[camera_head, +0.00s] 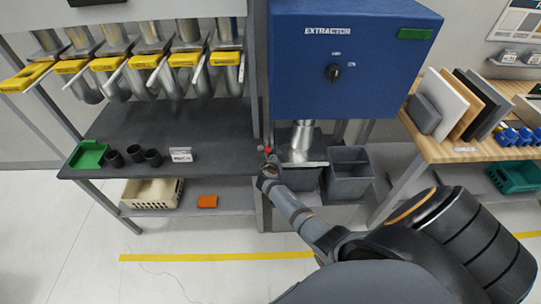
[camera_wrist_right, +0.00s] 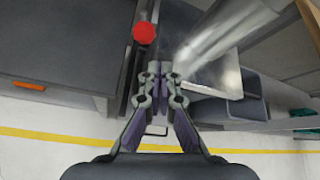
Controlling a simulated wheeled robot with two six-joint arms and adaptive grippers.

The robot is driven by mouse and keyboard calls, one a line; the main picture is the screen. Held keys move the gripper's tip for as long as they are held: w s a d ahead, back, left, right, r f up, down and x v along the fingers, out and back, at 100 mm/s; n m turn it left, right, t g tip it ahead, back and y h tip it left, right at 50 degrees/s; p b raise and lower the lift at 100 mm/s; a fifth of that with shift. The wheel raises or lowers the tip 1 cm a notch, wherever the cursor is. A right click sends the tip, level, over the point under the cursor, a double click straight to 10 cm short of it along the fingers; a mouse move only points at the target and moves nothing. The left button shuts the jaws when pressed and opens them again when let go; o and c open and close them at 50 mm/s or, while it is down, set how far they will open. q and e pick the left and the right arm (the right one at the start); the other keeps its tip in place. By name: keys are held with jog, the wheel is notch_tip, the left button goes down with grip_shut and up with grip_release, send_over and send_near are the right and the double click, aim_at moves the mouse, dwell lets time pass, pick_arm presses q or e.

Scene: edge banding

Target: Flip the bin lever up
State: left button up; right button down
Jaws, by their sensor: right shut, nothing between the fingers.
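A red round knob (camera_wrist_right: 145,33), which looks like the end of the bin lever, shows just beyond my right gripper's fingertips, slightly left. In the head view the red knob (camera_head: 267,150) is small, beside the extractor's metal outlet. My right gripper (camera_head: 268,168) points toward it from below. In the wrist view its fingers (camera_wrist_right: 160,70) are together and empty, and a gap shows between them and the knob. Most of the lever's arm is hidden or too small to tell. Grey bins (camera_head: 350,158) stand under the extractor. My left gripper is not in view.
The blue extractor box (camera_head: 360,45) hangs above, with a metal duct (camera_head: 300,138) below it. A dark shelf (camera_head: 215,140) with small black cups and a green tray is left. A wooden bench (camera_head: 455,150) is right. Open floor lies in front.

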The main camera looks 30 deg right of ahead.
jog(key=r, duration=0.2)
jog(key=s+a+r, duration=0.1)
jog(key=shift+s+a+r, duration=0.1)
jog(key=shift+r, duration=0.2)
jog(key=shift+f, duration=0.2)
